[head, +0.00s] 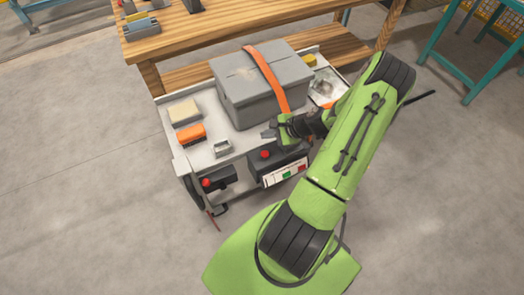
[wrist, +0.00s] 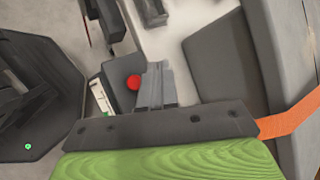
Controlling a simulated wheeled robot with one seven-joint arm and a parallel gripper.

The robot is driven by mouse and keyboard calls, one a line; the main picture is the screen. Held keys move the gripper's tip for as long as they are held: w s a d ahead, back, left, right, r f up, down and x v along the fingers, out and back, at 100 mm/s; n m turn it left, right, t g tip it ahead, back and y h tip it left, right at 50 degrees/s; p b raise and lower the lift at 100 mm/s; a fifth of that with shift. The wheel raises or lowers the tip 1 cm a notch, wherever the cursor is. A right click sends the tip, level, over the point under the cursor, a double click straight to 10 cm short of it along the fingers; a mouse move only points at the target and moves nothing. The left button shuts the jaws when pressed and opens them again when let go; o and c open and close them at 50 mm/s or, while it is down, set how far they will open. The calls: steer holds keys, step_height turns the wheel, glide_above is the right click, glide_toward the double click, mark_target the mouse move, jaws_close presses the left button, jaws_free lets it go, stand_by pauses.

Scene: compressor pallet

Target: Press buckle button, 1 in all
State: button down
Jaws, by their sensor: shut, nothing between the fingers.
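My gripper (head: 268,133) is shut and empty, low over the cart top between the grey case and a dark control box. Its grey fingers (wrist: 155,85) lie close together in the wrist view. An orange strap (head: 268,75) runs over the grey case (head: 240,85); it also shows at the right of the wrist view (wrist: 292,117). I cannot make out a buckle button on the strap; its lower end is partly behind my gripper. A red round button (head: 265,154) sits on the control box. In the wrist view this red button (wrist: 133,82) shows just left of the fingers.
The control box (head: 284,168) has a white label panel with red and green marks. A small grey bracket (head: 222,148), an orange block (head: 191,134) and a beige block (head: 184,112) stand on the left part of the cart (head: 200,157). A wooden bench (head: 222,22) stands behind.

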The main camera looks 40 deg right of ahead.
mark_target(268, 155)
steer(key=shift+f, duration=0.1)
step_height(268, 155, down, 9)
steer(key=b, duration=0.7)
steer(key=shift+a, duration=0.1)
stand_by(1.6)
steer(key=shift+f+b, duration=0.25)
steer(key=shift+b, duration=0.1)
steer(key=shift+f+b, duration=0.35)
steer(key=shift+f, duration=0.2)
stand_by(0.4)
steer(key=shift+r, duration=0.1)
steer(key=shift+r+p, duration=0.8)
steer(key=shift+r, duration=0.1)
